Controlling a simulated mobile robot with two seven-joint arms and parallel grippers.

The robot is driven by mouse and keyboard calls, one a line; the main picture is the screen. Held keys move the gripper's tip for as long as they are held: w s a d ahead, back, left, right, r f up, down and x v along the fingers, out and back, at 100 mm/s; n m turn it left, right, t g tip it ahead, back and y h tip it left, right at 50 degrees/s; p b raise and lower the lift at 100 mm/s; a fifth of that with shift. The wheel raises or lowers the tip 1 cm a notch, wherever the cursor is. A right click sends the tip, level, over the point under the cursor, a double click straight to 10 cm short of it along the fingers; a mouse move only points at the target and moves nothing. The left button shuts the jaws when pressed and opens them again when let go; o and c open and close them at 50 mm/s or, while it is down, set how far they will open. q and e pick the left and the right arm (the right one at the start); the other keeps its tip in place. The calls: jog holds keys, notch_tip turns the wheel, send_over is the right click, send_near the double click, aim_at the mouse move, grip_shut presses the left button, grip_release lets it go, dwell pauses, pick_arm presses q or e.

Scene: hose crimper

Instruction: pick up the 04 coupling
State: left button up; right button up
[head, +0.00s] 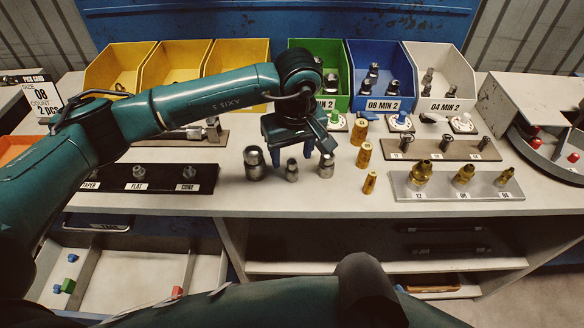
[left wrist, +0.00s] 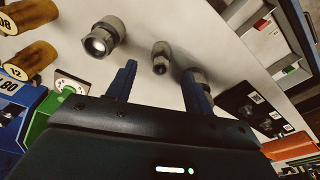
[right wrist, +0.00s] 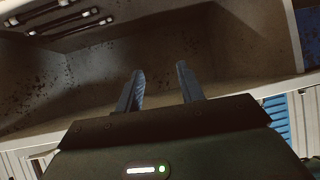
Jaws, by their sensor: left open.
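Three steel couplings stand upright in a row on the bench: a large one (head: 254,165) at left, a small one (head: 292,171) in the middle and a medium one (head: 326,166) at right. The small one looks like the 04 coupling; I read no label on it. My left gripper (head: 292,153) is open above and behind it, fingers pointing down. In the left wrist view the small coupling (left wrist: 161,58) shows between the open fingertips (left wrist: 160,72), untouched. The large coupling is partly hidden behind one finger there. My right gripper (right wrist: 160,72) is open and empty, facing a shelf space.
Brass pieces (head: 363,154) stand right of the couplings. A dark rack (head: 137,178) lies left. Green (head: 337,103), blue (head: 380,103) and white (head: 440,104) bins stand behind.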

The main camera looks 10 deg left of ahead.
aim_at(292, 161)
pick_arm(q)
notch_tip(292, 161, down, 5)
jog(key=shift+w+a+r+p, duration=0.1)
jog(key=shift+w+p, duration=0.05)
jog(key=shift+p, duration=0.5)
grip_shut()
